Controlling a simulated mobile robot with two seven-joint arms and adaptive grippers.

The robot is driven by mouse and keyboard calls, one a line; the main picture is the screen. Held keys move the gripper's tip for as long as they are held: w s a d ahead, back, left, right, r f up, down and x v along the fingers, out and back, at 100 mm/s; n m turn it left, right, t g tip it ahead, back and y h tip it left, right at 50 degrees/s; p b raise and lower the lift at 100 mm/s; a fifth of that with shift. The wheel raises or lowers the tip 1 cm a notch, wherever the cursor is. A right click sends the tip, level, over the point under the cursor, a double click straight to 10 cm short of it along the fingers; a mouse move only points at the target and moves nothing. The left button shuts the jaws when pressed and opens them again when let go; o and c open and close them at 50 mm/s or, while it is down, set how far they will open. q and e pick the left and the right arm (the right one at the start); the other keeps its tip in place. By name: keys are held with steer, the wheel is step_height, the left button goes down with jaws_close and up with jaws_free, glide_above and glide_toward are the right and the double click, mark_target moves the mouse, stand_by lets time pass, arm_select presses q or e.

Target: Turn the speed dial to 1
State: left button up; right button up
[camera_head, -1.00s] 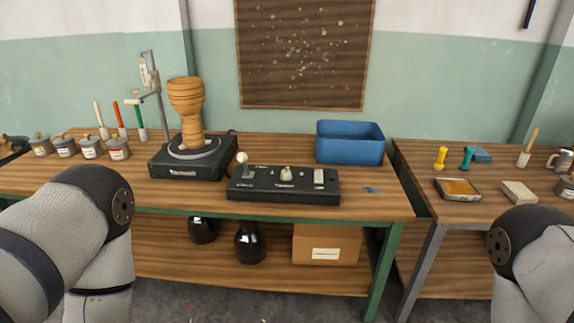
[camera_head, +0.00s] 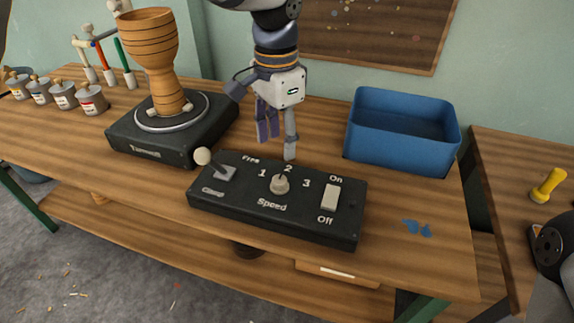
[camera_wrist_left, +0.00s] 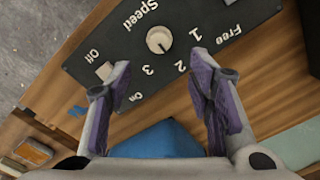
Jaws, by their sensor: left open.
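The speed dial (camera_head: 279,185) is a small pale knob on the black control box (camera_head: 225,200), with the numbers 1, 2 and 3 around it. Its mark seems to point toward 2. My left gripper (camera_head: 279,146) points down behind the dial, apart from it, and its fingers are spread with nothing between them. In the left wrist view the dial (camera_wrist_left: 159,40) lies just beyond the gap between the purple-padded fingertips (camera_wrist_left: 160,64). My right gripper is out of view.
On the box, a ball-topped Free/Clamp lever (camera_head: 204,157) stands left and an On/Off switch (camera_head: 330,197) right. A turntable (camera_head: 150,148) bears a wooden goblet drum (camera_head: 150,55). A blue bin (camera_head: 405,155) stands behind right. Blue scraps (camera_head: 415,228) lie right of the box.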

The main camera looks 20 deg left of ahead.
mark_target(279, 179)
arm_select(q)
step_height(279, 179, down, 10)
steer(key=shift+r, duration=0.15)
steer(key=shift+c, duration=0.6)
jaws_close()
